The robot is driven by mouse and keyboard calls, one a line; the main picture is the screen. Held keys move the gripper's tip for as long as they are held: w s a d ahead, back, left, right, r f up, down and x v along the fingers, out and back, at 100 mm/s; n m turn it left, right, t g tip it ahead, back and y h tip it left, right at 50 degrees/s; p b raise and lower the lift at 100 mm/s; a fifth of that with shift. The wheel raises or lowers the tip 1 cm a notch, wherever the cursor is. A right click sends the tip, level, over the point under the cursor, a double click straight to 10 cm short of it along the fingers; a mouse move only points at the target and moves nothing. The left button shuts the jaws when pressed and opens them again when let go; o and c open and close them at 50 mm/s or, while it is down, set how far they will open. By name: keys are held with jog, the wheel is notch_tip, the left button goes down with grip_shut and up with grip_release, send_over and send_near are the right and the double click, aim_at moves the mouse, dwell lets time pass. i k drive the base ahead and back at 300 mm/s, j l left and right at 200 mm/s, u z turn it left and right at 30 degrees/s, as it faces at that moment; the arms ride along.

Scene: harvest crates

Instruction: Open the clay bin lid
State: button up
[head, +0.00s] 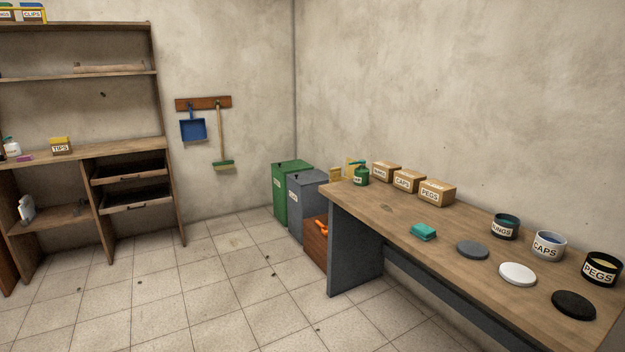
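Two lidded bins stand on the floor in the back corner, left of the workbench. One is a green bin (282,205) and the other is a grey bin (297,215), a little nearer and to the right. Each has a small white label on its front, too small to read surely, so I cannot tell which is the clay bin. The green lid (292,166) and the grey lid (308,179) both look shut. My gripper is not in view.
A brown crate (315,247) with orange things stands between the grey bin and the workbench (400,230). A shelf unit (80,146) stands left. The tiled floor (200,290) looks mostly clear, with small dark bits.

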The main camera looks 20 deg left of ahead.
aim_at(314, 176)
jog(key=i+u, duration=0.1)
jog(key=u, duration=0.45)
jog(key=i+u, duration=0.25)
jog(key=i, duration=1.55)
jog(key=i+u, duration=0.15)
jog(key=i, duration=0.35)
jog(key=i+u, duration=0.15)
jog(key=i, duration=0.35)
jog(key=i+l+u, duration=0.15)
jog(key=i, duration=0.3)
jog(key=i+l+u, duration=0.2)
jog(key=i, duration=0.3)
jog(key=i+j, duration=0.1)
jog(key=i, duration=0.85)
jog(key=i+j, duration=0.15)
jog(key=i, duration=0.8)
jog(key=i+l+z, duration=0.15)
jog(key=i+z, duration=0.7)
jog(key=i, duration=0.15)
jog(key=i+j+z, duration=0.2)
jog(key=i+z, duration=0.2)
jog(key=i, duration=0.35)
jog(key=l+u, duration=0.05)
